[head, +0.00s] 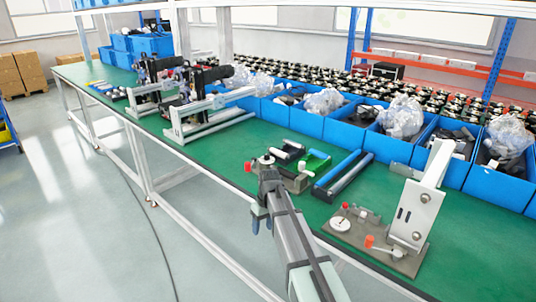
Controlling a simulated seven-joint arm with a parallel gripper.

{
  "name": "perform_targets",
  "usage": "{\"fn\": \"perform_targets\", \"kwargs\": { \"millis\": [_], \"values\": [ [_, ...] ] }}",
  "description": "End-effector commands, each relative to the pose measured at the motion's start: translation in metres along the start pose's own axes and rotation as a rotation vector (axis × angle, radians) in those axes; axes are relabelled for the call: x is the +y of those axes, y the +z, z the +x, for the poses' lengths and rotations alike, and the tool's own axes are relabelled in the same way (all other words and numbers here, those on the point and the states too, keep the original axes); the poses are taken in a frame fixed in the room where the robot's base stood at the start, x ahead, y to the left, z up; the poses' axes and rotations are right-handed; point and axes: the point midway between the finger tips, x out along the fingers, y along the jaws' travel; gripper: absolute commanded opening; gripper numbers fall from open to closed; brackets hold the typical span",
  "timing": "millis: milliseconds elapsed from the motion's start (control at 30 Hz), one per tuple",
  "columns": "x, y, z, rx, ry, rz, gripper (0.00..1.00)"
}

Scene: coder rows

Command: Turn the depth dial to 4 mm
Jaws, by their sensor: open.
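A white round dial (341,224) lies on the flat base plate (385,252) of a fixture at the right front of the bench. Red knobs sit beside it on the plate. A similar fixture (296,184) stands farther back, with a small white disc (266,160) and a red knob, partly hidden behind my arm. I cannot tell which is the depth dial, and any marks are too small to read. My gripper (261,224) hangs at the end of my arm, near the bench's front edge, left of both fixtures. It is open and touches neither dial.
A tall white bracket (419,205) rises from the right fixture. Blue and grey rollers (343,175) lie between the fixtures. Blue bins (350,127) with plastic-wrapped parts line the back. Green bench top (215,155) is clear left of my arm.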

Motion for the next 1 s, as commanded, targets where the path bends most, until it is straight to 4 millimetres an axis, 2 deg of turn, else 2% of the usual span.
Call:
{"fn": "perform_targets", "kwargs": {
  "millis": [33,167,267,367,400,500,600,700,800,900,1000],
  "values": [
    [0.000,-0.014,-0.018,0.017,0.003,-0.016,0.53],
    [0.000,-0.042,-0.062,0.058,0.002,-0.069,0.53],
    [0.010,-0.070,-0.102,0.097,0.001,-0.126,0.53],
    [0.036,-0.106,-0.150,0.149,-0.004,-0.207,0.53],
    [0.051,-0.121,-0.170,0.172,-0.007,-0.247,0.53],
    [0.087,-0.148,-0.212,0.224,-0.007,-0.336,0.53],
    [0.118,-0.166,-0.247,0.267,-0.002,-0.412,0.53],
    [0.141,-0.178,-0.273,0.300,0.005,-0.469,0.53],
    [0.155,-0.184,-0.288,0.320,0.010,-0.507,0.53],
    [0.161,-0.186,-0.294,0.330,0.013,-0.525,0.53],
    [0.162,-0.187,-0.290,0.332,0.014,-0.530,0.53]
  ]
}}
